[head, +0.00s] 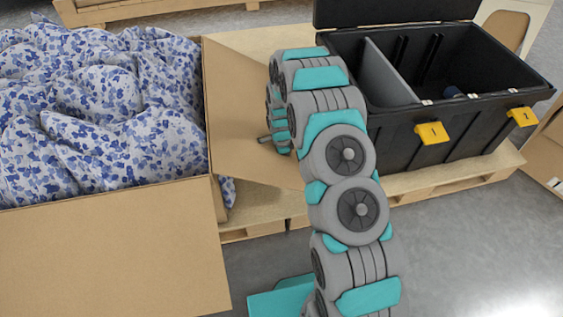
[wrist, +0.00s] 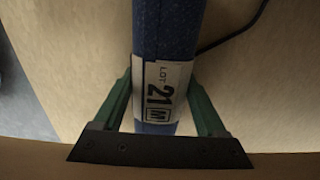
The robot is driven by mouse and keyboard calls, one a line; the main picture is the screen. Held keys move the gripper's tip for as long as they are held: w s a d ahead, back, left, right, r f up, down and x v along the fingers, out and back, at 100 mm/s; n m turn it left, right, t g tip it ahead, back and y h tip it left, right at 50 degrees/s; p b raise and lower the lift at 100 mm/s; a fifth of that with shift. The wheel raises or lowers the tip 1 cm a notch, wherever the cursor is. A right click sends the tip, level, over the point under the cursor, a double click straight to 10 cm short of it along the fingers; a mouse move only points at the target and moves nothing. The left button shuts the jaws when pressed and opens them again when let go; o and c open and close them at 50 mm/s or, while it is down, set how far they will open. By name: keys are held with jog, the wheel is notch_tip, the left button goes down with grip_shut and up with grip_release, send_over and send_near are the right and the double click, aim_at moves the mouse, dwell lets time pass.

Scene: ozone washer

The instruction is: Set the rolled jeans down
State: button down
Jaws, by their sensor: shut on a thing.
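The rolled jeans (wrist: 167,35) show in the wrist view as a blue denim roll with a white label reading "LOT 21 M". My gripper (wrist: 166,105) is shut on the roll, with a green finger on each side of it near the label. A pale wood-like surface (wrist: 75,45) lies beyond the roll; I cannot tell whether the roll touches it.
A cardboard box (head: 110,245) full of blue-patterned white cloth (head: 110,110) stands at left, its flap (head: 250,120) beside my arm. An open black toolbox (head: 440,140) with yellow latches stands on the pallet (head: 470,178) at right. A dark cable (wrist: 235,32) lies right of the roll.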

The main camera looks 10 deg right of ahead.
jog(key=shift+f, duration=0.15)
grip_release()
notch_tip(320, 180, up, 12)
jog(key=shift+f, duration=0.25)
jog(key=s+r+n, duration=0.9)
jog(key=s+r, duration=1)
jog(key=r, duration=0.1)
jog(key=s+r+n+g, duration=0.1)
jog(key=s+r+n, duration=0.2)
jog(key=s, duration=0.9)
jog(key=s+r+n, duration=0.3)
jog(key=s+n, duration=0.3)
jog(key=s, duration=0.6)
jog(key=shift+g, duration=0.4)
